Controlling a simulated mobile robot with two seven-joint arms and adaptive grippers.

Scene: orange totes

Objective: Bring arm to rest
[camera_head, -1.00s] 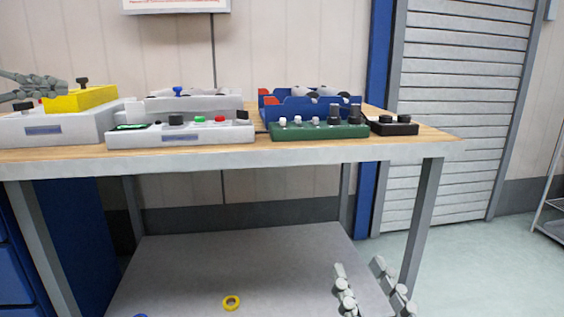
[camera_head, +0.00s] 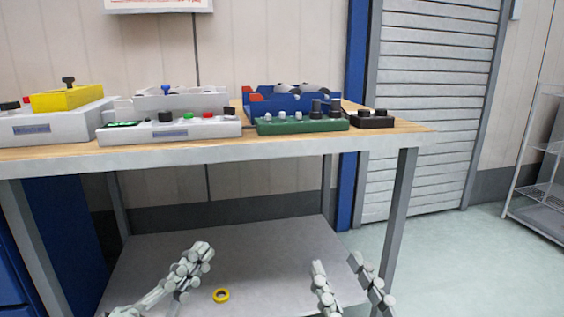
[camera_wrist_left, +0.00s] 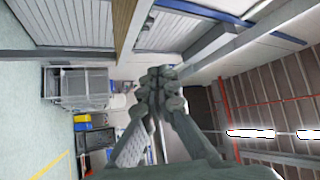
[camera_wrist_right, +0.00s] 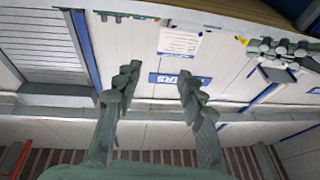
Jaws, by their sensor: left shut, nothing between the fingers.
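My left gripper (camera_head: 203,252) is low in front of the workbench, below its top edge, with its fingers together and nothing between them. The left wrist view also shows its fingertips (camera_wrist_left: 162,78) meeting, with shelving and room behind. My right gripper (camera_head: 337,261) is low in front of the bench's right part, fingers pointing up and apart. In the right wrist view its fingers (camera_wrist_right: 158,82) are spread with an empty gap, the wall behind.
The workbench (camera_head: 290,147) carries a yellow box (camera_head: 68,98), a grey control box (camera_head: 172,132), a green control box (camera_head: 300,126) and a black one (camera_head: 376,121). A yellow ring (camera_head: 221,295) lies on the lower shelf. The floor at right is clear up to a wire rack (camera_head: 545,190).

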